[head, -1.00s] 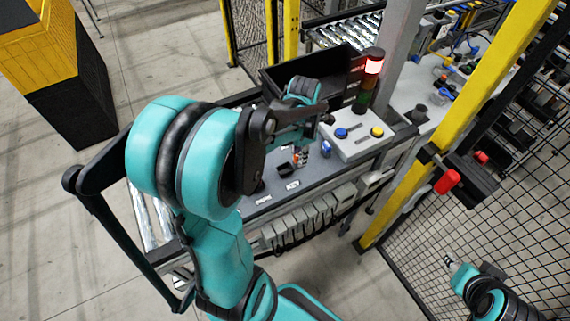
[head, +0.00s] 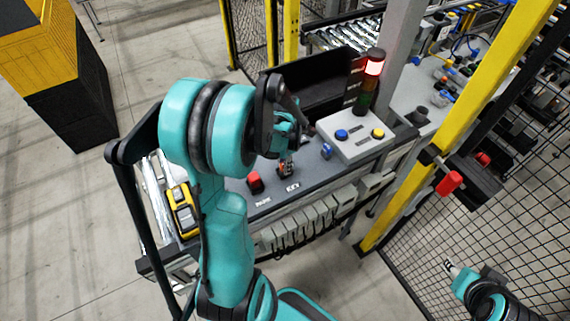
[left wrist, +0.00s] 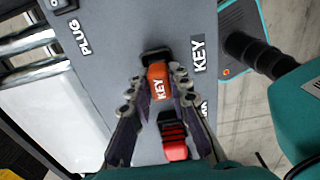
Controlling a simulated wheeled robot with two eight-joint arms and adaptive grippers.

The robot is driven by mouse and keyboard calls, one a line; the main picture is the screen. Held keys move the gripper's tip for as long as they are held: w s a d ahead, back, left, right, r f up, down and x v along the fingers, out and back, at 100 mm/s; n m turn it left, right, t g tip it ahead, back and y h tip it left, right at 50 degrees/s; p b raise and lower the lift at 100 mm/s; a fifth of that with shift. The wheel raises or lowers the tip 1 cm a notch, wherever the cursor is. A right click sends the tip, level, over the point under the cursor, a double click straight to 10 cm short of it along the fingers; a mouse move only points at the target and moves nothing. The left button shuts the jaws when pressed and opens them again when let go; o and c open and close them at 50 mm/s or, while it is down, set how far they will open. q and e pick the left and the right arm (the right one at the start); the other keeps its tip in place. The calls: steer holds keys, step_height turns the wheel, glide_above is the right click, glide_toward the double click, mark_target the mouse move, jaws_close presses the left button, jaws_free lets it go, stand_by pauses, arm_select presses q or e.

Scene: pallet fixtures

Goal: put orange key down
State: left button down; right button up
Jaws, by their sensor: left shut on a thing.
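The orange key (left wrist: 158,84), marked KEY, is between the fingers of my left gripper (left wrist: 160,88) in the left wrist view. The gripper is shut on it. The key's far end is at a black holder (left wrist: 155,54) next to the white KEY label (left wrist: 197,55); I cannot tell how far it sits in. In the head view the key (head: 285,169) shows small and partly hidden under my left gripper (head: 288,160), above the grey bench. My right gripper (head: 451,267) is at the lower right, far from the bench; its jaws are too small to read.
A red block (head: 254,182) stands left of the key on the bench (head: 238,197). A grey box with blue and yellow buttons (head: 357,145) and a lit red signal tower (head: 370,85) stand to the right. A black bin (head: 310,85) is behind. A yellow device (head: 182,212) lies at left.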

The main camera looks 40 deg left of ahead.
arm_select(q)
steer(key=c, duration=1.4)
jaws_free()
steer(key=shift+f, duration=0.1)
steer(key=shift+r+p, duration=0.3)
steer(key=shift+r, duration=0.2)
step_height(320, 180, up, 11)
steer(key=p, duration=0.2)
steer(key=s+d+r+m+t, duration=0.1)
steer(key=d+m, duration=0.4)
steer(key=m, duration=0.5)
steer(key=s+d+r+m+t, duration=0.2)
steer(key=d+m, duration=0.4)
steer(key=m, duration=0.5)
steer(key=s+d+r+m+t, duration=0.1)
steer(key=s+d+m+t, duration=0.2)
steer(key=d+m, duration=0.3)
steer(key=shift+d+r+m+t, duration=0.15)
steer(key=shift+m+t, duration=0.15)
steer(key=shift+m, duration=0.8)
steer(key=shift+d+r+m+t, duration=0.1)
steer(key=shift+m+t, duration=0.2)
steer(key=shift+m, duration=0.8)
